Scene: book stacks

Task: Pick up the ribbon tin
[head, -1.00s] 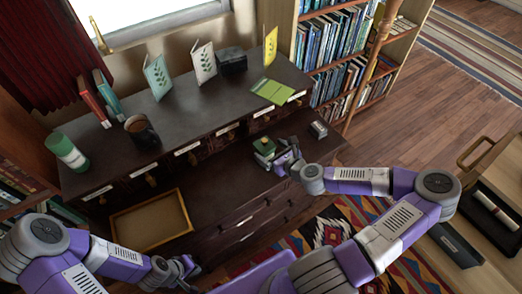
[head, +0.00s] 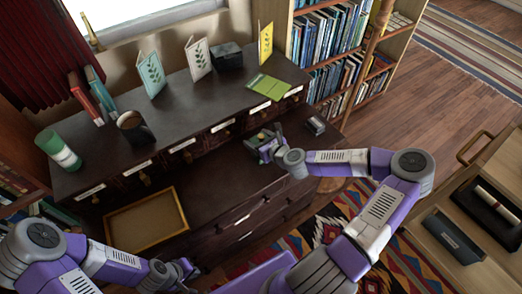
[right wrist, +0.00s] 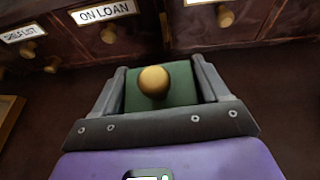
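A green block-shaped container with a round gold knob on top, which I take to be the ribbon tin (head: 263,136), stands on the dark desk's lower surface. The right wrist view shows the ribbon tin (right wrist: 180,95) between the two fingers of my right gripper (right wrist: 160,82), its knob facing the camera. One finger is on each side with no clear gap showing; I cannot tell whether they press on it. In the head view, my right gripper (head: 268,145) partly covers the tin. My left gripper (head: 185,270) is low at the left, away from the tin; its fingers are unclear.
A small grey box (head: 315,125) lies right of the tin. A gold-rimmed tray (head: 147,220) lies at the desk's left. Bare desk (head: 215,180) lies between tray and tin.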

